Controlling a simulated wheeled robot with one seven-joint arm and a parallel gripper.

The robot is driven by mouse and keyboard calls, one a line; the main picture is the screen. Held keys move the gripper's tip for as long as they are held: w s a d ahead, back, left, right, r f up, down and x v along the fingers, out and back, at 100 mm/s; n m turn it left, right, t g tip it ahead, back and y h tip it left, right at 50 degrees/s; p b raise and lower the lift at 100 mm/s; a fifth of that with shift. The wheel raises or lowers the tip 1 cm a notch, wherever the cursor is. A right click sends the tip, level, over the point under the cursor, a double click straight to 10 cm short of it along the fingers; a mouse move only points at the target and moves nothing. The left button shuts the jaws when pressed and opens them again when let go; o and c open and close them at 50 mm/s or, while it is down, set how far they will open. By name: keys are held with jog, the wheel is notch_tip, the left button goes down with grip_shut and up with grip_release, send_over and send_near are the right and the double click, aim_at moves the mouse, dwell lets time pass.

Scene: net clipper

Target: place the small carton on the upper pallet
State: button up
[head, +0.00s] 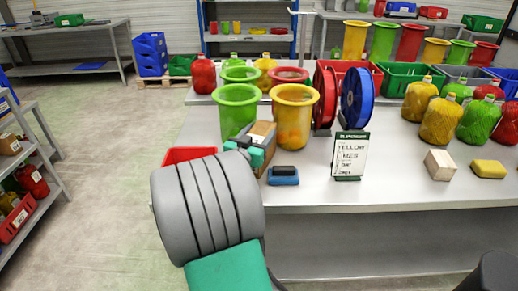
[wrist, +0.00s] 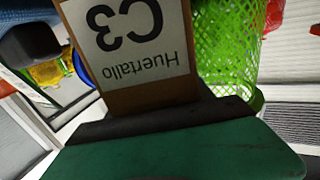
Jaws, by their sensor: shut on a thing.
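The small carton (head: 263,129) is brown cardboard, above the near left part of the table in the head view. In the wrist view the carton (wrist: 145,95) shows a white label, upside down, reading "C3" and "Huertallo". My gripper (head: 250,151) is shut on the carton; a dark finger pad lies against it in the wrist view. I cannot tell whether the carton touches the table. One wooden pallet (head: 148,83) shows on the floor at the back left, with blue crates on it. I cannot tell whether it is the upper pallet.
A green mesh bin (head: 236,106) and a yellow bin (head: 295,113) stand close to the carton. A red tray (head: 190,154) is at its left and a blue-and-black block (head: 283,176) in front. A sign (head: 349,155) stands to the right. The left floor is open.

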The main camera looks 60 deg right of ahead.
grip_shut()
jog(key=shift+r, duration=0.25)
jog(key=shift+r, duration=0.1)
